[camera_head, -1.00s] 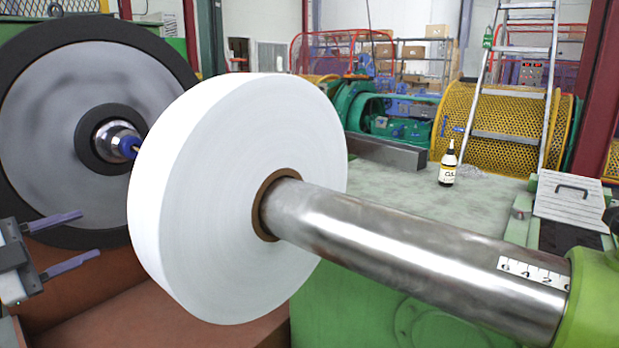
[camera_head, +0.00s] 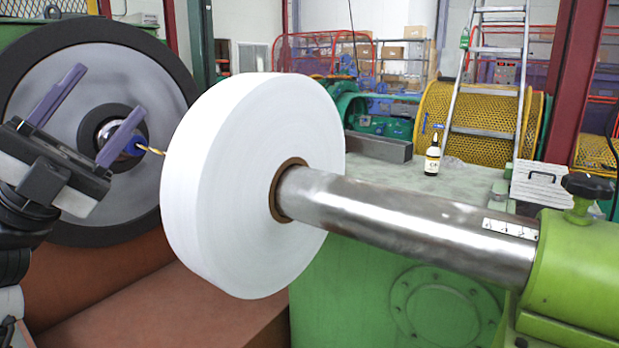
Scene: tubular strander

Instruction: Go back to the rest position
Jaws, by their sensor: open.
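My gripper (camera_head: 92,113) is at the left of the view, its two purple-grey fingers spread apart with nothing between them. It is tilted up and to the right, in front of the large dark-rimmed grey disc (camera_head: 60,85). One fingertip overlaps the blue spindle tip (camera_head: 132,146) in the picture; I cannot tell if they touch. A large white roll (camera_head: 235,185) with a brown core (camera_head: 277,190) sits on a steel shaft (camera_head: 400,222), to the right of my gripper.
A green housing (camera_head: 575,265) with a black knob (camera_head: 587,186) holds the shaft's right end. A ladder (camera_head: 490,90) leans by a yellow mesh guard (camera_head: 440,105). Brown surfaces (camera_head: 190,305) lie below the roll.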

